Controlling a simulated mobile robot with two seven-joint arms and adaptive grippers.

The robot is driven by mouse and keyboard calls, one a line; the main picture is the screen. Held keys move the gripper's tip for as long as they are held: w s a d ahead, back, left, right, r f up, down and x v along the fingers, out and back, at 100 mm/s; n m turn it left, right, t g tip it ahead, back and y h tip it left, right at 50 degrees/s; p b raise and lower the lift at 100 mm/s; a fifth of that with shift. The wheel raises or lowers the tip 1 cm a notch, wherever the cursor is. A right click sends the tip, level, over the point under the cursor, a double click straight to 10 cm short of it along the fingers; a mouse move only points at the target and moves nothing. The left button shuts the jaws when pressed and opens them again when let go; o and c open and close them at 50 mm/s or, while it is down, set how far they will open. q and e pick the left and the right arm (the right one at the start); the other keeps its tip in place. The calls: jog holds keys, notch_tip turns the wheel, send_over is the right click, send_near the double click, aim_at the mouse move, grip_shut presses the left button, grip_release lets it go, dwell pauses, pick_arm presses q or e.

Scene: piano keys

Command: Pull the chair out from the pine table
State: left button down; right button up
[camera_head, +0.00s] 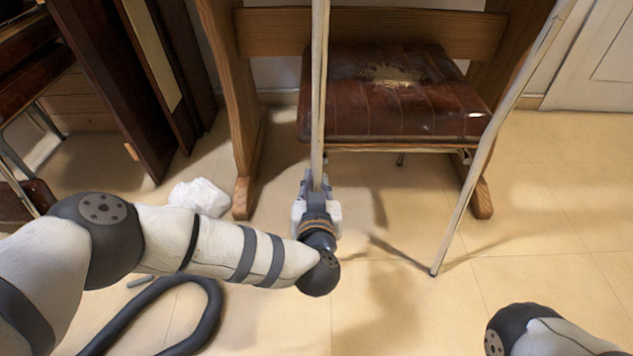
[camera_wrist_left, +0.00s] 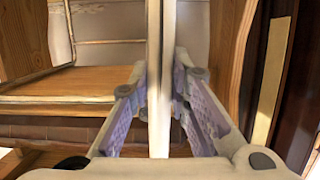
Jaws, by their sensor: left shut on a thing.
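The chair has a worn dark brown seat (camera_head: 395,100) and two slim, pale upright posts on its near side. The seat lies between the wooden end supports of the pine table (camera_head: 370,32); the tabletop is out of view. My left gripper (camera_head: 317,186) is shut around the chair's left post (camera_head: 319,90), low down, in front of the seat. In the left wrist view the post (camera_wrist_left: 160,65) stands between both fingers (camera_wrist_left: 159,105). The right post (camera_head: 490,140) slants down to the floor. My right gripper is out of view; only part of that arm shows at bottom right.
A white crumpled bag (camera_head: 200,197) lies on the floor left of the table's left support (camera_head: 235,110). Dark wooden furniture (camera_head: 115,80) stands at the left. A white door (camera_head: 600,60) is at the back right. Tiled floor (camera_head: 560,240) is clear at the right.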

pick_arm(q)
jog(key=f+p+v, duration=0.2)
jog(key=p+v, duration=0.3)
jog(key=v, duration=0.5)
jog(key=s+f+p+v, duration=0.1)
jog(key=f+p+v, duration=0.2)
jog(key=v, duration=0.7)
jog(key=shift+s+p, duration=0.3)
jog(key=shift+p, duration=0.85)
jog(key=c, duration=1.2)
grip_release()
jog(key=shift+r, duration=0.1)
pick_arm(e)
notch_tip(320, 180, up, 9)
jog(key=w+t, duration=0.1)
